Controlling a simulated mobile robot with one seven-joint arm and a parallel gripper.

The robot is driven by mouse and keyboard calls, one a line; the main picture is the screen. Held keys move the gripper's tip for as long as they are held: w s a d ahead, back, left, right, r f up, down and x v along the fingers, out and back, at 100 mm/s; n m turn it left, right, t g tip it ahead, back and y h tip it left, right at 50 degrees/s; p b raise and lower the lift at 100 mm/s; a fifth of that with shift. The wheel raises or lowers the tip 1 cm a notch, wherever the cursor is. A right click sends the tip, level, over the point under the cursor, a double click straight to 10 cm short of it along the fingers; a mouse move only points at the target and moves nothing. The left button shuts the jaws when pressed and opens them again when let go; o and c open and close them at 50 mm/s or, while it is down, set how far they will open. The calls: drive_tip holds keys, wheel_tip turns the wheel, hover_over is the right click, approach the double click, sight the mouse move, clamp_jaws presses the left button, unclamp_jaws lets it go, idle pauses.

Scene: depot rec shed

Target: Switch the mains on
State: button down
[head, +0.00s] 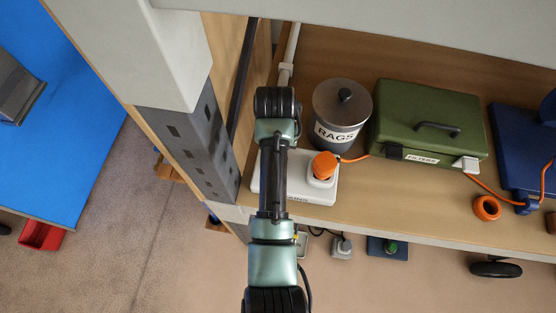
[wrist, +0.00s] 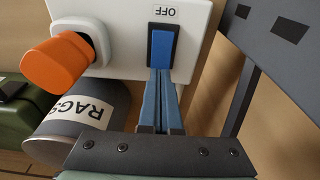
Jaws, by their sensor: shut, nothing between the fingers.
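The white mains box (head: 318,193) lies on the wooden shelf, partly hidden by my arm in the head view. An orange plug (head: 324,165) sits in its socket. In the wrist view the mains box (wrist: 118,68) fills the top, with the orange plug (wrist: 58,64) at left. Its blue rocker switch (wrist: 161,48) is right of the plug, beside the word OFF. My gripper (wrist: 160,74) is shut and empty, its blue fingertips at the rocker's lower end in the picture. I cannot tell whether they touch it. The head view hides the fingers.
A grey RAGS tin (head: 340,112) stands just behind the mains box. A green case (head: 425,120) is right of it, with an orange cable along its front. A grey slotted upright (head: 190,145) stands close on the left. An upper shelf edge (head: 400,30) overhangs.

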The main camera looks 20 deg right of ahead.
drive_tip(key=shift+f+b, duration=0.7)
drive_tip(key=shift+f, duration=0.4)
idle(0.6)
wheel_tip(320, 180, up, 7)
drive_tip(key=p, duration=0.7)
drive_tip(key=shift+r, duration=0.1)
idle(0.6)
